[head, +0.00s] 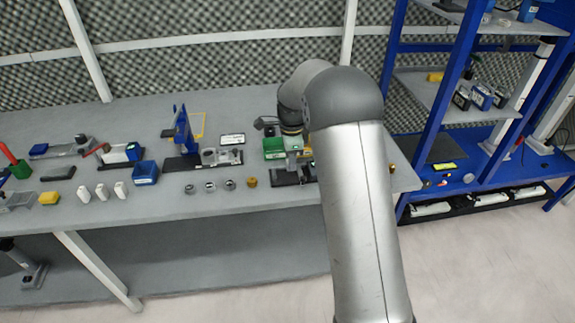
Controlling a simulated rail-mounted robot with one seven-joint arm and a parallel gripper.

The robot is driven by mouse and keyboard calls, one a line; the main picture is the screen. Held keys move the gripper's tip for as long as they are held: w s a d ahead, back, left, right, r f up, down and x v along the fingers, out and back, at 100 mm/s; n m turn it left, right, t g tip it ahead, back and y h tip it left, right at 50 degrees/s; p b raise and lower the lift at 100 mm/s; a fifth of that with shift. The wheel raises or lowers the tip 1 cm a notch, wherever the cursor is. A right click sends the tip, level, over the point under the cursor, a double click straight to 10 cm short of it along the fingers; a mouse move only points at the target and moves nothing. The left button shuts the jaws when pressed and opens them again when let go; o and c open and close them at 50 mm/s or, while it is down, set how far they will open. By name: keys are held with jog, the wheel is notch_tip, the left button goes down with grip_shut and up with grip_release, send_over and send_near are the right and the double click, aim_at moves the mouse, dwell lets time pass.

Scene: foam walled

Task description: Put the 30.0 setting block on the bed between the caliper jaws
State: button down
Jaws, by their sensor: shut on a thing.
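My gripper (293,140) is small in the head view, at the end of my bent arm, and partly hidden by the wrist. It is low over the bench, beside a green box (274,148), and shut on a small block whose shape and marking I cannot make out. Just below it, a measuring device with a dark base (286,179) stands near the bench's front edge. My forearm hides its right side. I cannot make out the caliper jaws or the bed, nor whether the held block touches anything.
The grey bench (240,204) carries a blue-framed stand (182,132), a blue bin (145,172), several small metal rings or cylinders and white pieces (101,190) along the front. A gold cylinder (250,182) stands close left of the device. Blue shelving (432,100) rises at right.

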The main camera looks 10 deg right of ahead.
aim_at(288, 177)
jog(key=shift+w+a+f, duration=0.35)
jog(key=shift+w+f, duration=0.25)
jog(key=shift+f, duration=1.75)
jog(key=shift+f, duration=0.2)
jog(key=c, duration=1.1)
grip_release()
jog(key=shift+w+r, duration=0.1)
